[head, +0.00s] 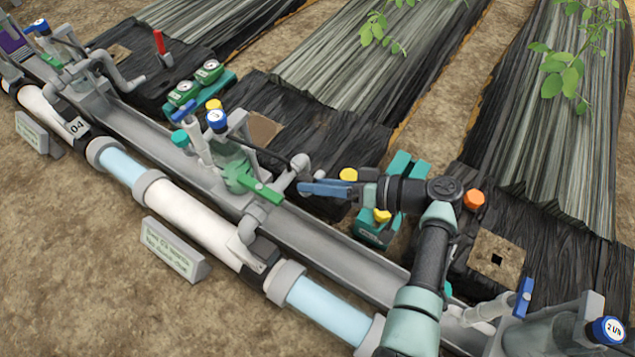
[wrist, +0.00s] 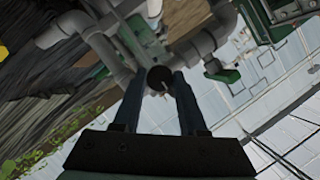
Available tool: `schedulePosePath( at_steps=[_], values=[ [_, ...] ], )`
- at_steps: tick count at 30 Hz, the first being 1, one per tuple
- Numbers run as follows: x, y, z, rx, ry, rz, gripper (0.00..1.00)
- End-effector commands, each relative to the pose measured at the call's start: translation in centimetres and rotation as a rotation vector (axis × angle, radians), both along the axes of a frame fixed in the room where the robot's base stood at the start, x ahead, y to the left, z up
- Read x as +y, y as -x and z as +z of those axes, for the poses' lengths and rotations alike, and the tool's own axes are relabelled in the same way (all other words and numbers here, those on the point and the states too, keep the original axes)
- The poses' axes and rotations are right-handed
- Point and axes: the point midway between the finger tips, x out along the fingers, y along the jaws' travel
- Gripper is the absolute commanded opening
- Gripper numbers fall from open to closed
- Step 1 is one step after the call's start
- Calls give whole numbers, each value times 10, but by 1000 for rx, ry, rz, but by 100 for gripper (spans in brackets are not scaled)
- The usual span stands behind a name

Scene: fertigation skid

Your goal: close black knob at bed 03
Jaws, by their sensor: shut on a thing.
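My gripper (head: 303,187) reaches in from the right, its blue fingers level with the grey pipe elbow (head: 297,170) of the middle station. In the wrist view my gripper (wrist: 159,82) has its two fingers closed around the round black knob (wrist: 160,77), which sits between the fingertips against the grey pipework. A light line shows on the knob's face. In the head view the fingertips and pipe mostly hide the knob. The middle station's number plate (head: 258,262) is too oblique to read.
A teal box (head: 372,232) with yellow knobs lies below my wrist. The plate 04 (head: 77,127) marks the left station.

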Motion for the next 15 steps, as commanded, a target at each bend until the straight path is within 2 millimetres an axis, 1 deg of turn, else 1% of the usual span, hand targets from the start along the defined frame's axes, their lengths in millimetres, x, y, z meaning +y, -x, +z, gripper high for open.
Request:
schedulePosePath(
  at_steps=[4, 5, 9, 10, 15],
  values=[
    [0, 1, -1, 4, -1, 1, 0],
    [0, 1, -1, 4, -1, 1, 43],
    [0, 1, -1, 3, -1, 0, 68],
    [0, 1, -1, 3, -1, 0, 71],
    [0, 1, 0, 1, 0, 0, 71]
  ],
)
